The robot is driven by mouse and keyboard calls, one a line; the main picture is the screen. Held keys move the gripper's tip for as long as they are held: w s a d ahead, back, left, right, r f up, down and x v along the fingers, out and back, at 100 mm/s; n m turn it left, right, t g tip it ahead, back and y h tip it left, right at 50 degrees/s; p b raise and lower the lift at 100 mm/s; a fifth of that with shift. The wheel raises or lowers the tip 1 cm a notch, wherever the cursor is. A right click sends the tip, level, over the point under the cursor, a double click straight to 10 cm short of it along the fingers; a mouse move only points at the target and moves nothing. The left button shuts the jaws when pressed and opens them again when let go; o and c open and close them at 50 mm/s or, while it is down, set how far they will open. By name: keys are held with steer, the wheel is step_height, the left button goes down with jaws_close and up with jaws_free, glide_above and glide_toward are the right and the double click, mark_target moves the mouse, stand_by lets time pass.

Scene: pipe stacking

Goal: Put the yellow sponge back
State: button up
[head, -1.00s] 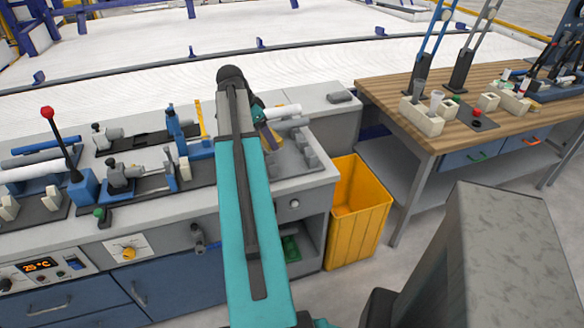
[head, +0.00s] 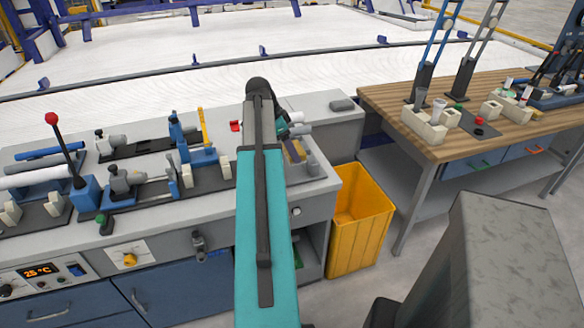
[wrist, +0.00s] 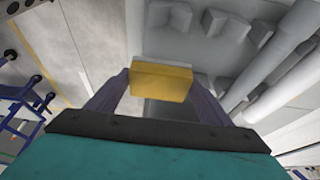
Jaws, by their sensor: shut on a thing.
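The yellow sponge (wrist: 162,84) is held between the two purple fingers of my gripper (wrist: 160,92) in the wrist view, with a pale layer along its far side. In the head view a small part of the sponge (head: 294,150) shows just right of my arm, above the right part of the grey workbench (head: 225,226). My arm hides most of the gripper there. I cannot tell whether the sponge touches the surface below.
Pale pipes (wrist: 275,55) lie to the right of the sponge in the wrist view. Grey holder blocks (head: 312,163) stand close by on the bench. A yellow bin (head: 360,225) stands right of the bench. A wooden table (head: 455,135) is farther right.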

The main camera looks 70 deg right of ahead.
steer(key=shift+f+p, duration=0.45)
steer(key=shift+f, duration=1.95)
steer(key=shift+f+p, duration=0.4)
steer(key=shift+f, duration=1.45)
steer(key=shift+f, duration=0.15)
steer(key=o, duration=1)
steer(key=shift+r, duration=0.25)
steer(key=b+v, duration=0.2)
steer(key=v, duration=0.9)
steer(key=shift+r, duration=0.4)
steer(key=shift+w+a, duration=0.1)
steer(key=shift+a, duration=0.05)
